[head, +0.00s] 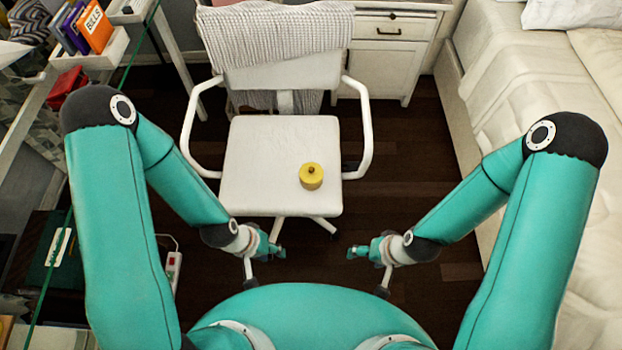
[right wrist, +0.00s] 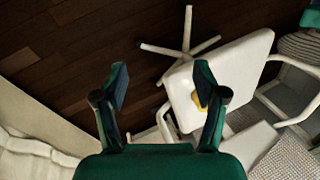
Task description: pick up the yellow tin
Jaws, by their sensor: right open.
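The yellow tin (head: 311,177) is a small round tin with a knobbed lid. It stands upright on the white chair seat (head: 262,150), near the seat's front right part. In the right wrist view the tin (right wrist: 196,100) is mostly hidden behind my gripper's right finger. My right gripper (head: 354,252) is in front of the chair and to the right of the seat, apart from the tin. In the right wrist view its fingers (right wrist: 160,90) are spread and hold nothing. My left gripper (head: 280,251) is in front of the seat, also apart from the tin; its jaws are too small to judge.
The chair has white armrests (head: 362,130) on both sides and a knitted grey blanket (head: 280,40) over its backrest. A bed (head: 540,100) is at the right, a glass-edged desk with books (head: 95,25) at the left. A white drawer cabinet (head: 385,60) stands behind. Dark floor lies open around the chair.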

